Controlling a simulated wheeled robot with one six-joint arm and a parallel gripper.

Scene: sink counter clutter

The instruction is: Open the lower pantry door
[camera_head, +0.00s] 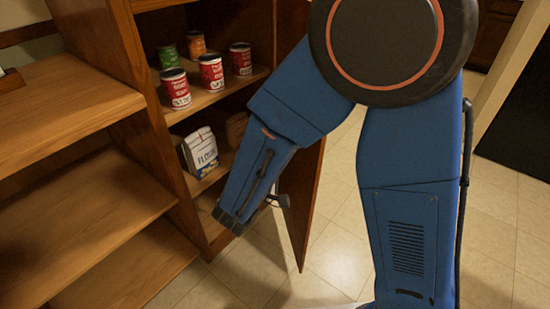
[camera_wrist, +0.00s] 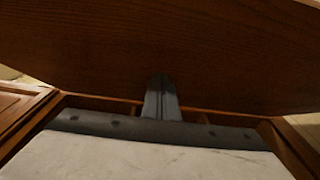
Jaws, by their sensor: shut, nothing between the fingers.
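The pantry door (camera_head: 309,205) stands swung out from the wooden pantry cabinet (camera_head: 150,120), and the shelves inside are exposed. My blue arm crosses in front of the opening, and its end is low by the shelves, to the left of the door. In the wrist view my gripper (camera_wrist: 161,98) is shut and empty. Its fingers point at a broad dark wood panel (camera_wrist: 160,45), probably the door's face. I cannot tell whether they touch it. The door's handle is not clearly visible.
Several cans, one a red-labelled can (camera_head: 211,72), stand on an upper shelf. A flour bag (camera_head: 200,152) stands on the shelf below. Empty open shelves (camera_head: 95,205) are on the left. Tiled floor (camera_head: 345,250) is clear right of the door.

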